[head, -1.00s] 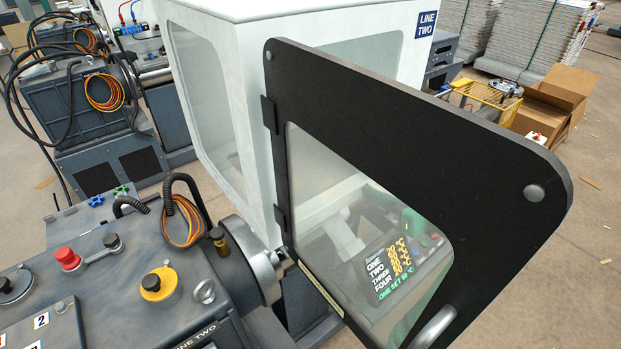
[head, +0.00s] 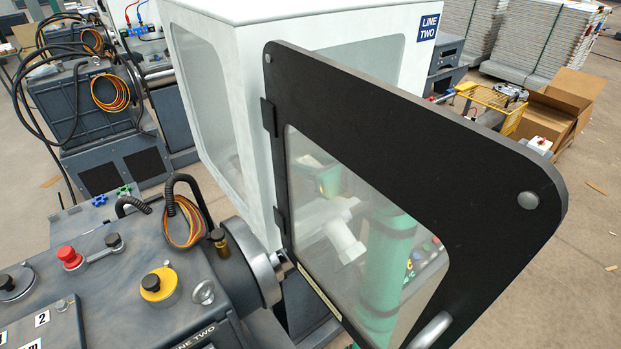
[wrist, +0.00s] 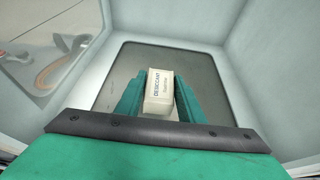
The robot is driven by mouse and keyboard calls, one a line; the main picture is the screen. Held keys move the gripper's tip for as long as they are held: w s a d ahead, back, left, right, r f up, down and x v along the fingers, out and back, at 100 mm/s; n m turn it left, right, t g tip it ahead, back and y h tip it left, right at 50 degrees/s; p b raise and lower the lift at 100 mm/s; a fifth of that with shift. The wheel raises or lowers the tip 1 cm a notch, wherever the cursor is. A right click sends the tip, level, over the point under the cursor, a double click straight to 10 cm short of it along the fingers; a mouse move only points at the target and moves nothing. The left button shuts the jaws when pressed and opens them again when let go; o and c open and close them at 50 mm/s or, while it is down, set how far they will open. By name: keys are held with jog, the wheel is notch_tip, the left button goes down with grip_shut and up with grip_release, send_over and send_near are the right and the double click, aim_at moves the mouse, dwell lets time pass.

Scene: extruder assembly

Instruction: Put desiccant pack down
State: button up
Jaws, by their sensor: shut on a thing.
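The desiccant pack (wrist: 158,91) is a small white box with dark "DESICCANT" lettering. In the wrist view it sits between the two green fingers of my gripper (wrist: 160,97), which is shut on it. Beyond the pack is a dark grey panel (wrist: 205,90) framed by pale walls; I cannot tell whether the pack touches it. In the head view my green arm shows through the window of the open black-framed door (head: 420,130). The pack and the fingertips cannot be made out there.
The white cabinet (head: 235,110) labelled LINE TWO stands behind the open door. A grey machine with knobs (head: 110,280) is at the lower left.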

jog(key=shift+f, duration=2.05)
jog(key=shift+f, duration=0.1)
jog(key=o, duration=1.2)
jog(key=shift+c, duration=0.2)
jog(key=shift+s+r, duration=0.1)
jog(key=shift+r, duration=0.1)
jog(key=v, duration=1.2)
